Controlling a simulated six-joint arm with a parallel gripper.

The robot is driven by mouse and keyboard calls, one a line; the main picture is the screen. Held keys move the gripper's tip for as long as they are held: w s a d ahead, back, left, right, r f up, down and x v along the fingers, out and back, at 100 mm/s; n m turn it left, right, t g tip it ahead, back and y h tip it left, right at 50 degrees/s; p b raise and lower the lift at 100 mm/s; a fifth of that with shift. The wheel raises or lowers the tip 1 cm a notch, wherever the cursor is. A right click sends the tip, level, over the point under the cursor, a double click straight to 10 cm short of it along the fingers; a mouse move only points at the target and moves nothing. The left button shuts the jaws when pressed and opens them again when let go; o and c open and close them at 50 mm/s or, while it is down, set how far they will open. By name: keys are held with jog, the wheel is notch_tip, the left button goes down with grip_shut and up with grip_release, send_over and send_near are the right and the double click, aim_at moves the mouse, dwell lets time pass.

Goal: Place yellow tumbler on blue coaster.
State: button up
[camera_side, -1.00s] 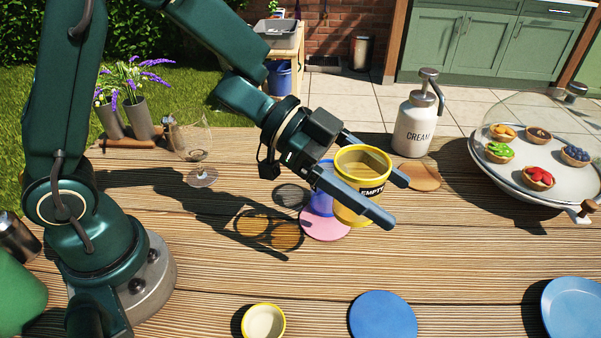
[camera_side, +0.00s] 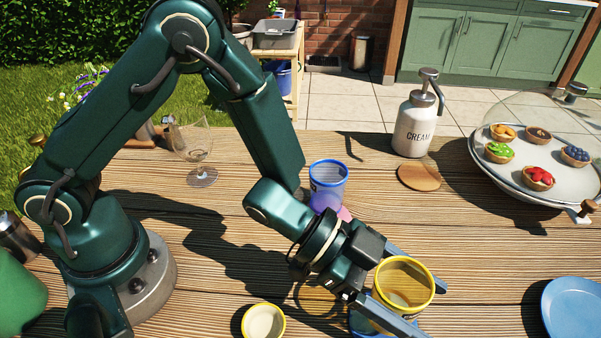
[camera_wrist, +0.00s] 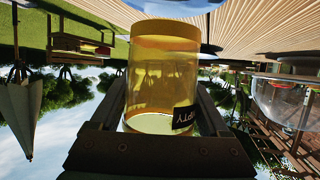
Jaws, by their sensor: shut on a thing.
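The yellow tumbler (camera_side: 404,284) has a bright yellow rim and see-through amber walls. My gripper (camera_side: 418,306) is shut on it, one finger on each side, at the front of the table. In the wrist view the tumbler (camera_wrist: 163,75) fills the space between the fingers, with part of a black label showing. The tumbler is upright over or beside the coaster. I cannot tell whether they touch.
A blue tumbler (camera_side: 328,180) stands on a pink coaster (camera_side: 345,214). A small yellow-rimmed bowl (camera_side: 263,322) is left of my gripper, a blue plate (camera_side: 575,306) right. A wine glass (camera_side: 201,160), cream dispenser (camera_side: 413,128), tan coaster (camera_side: 419,177) and tart tray (camera_side: 515,190) stand farther back.

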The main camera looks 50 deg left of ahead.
jog(key=shift+f, duration=1.15)
jog(key=shift+f, duration=0.2)
jog(key=o, duration=1.4)
jog(key=shift+c, duration=0.2)
jog(key=shift+r, duration=0.1)
